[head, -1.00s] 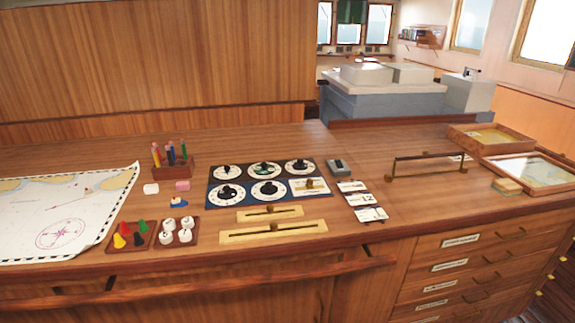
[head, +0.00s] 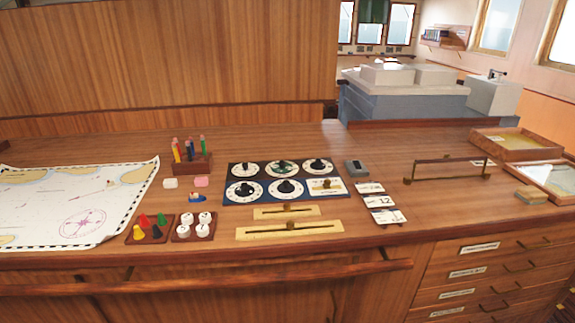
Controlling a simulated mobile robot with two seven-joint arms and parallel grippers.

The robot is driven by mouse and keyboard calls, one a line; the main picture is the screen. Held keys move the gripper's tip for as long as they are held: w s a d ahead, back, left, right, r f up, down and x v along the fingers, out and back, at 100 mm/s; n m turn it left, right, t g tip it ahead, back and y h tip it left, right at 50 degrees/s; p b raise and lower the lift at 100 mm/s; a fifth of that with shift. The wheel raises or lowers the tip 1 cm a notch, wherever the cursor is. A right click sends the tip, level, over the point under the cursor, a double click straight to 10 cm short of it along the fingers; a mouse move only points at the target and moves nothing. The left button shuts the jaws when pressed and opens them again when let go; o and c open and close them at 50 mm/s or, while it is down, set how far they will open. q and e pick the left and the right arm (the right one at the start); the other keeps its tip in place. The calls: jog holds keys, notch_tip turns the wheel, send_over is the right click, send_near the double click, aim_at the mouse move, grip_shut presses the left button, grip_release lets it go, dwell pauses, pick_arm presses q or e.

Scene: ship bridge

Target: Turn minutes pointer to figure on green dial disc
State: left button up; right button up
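A dark panel (head: 264,196) lies on the wooden chart table. It carries several round white dials with black knobs, in two rows. The dial with a green disc (head: 283,167) is in the middle of the back row, with a black pointer knob on it. Its figures and the exact pointer direction are too small to read. White cards (head: 381,201) lie right of the panel; one seems to show 12. Neither of my grippers is in view.
A chart (head: 75,205) covers the table's left. A pencil holder (head: 192,163), trays of coloured pegs (head: 150,228) and white pieces (head: 193,226), and brass sliders (head: 289,230) surround the panel. A raised rail (head: 448,171) stands right. A wooden bar (head: 200,277) runs along the front.

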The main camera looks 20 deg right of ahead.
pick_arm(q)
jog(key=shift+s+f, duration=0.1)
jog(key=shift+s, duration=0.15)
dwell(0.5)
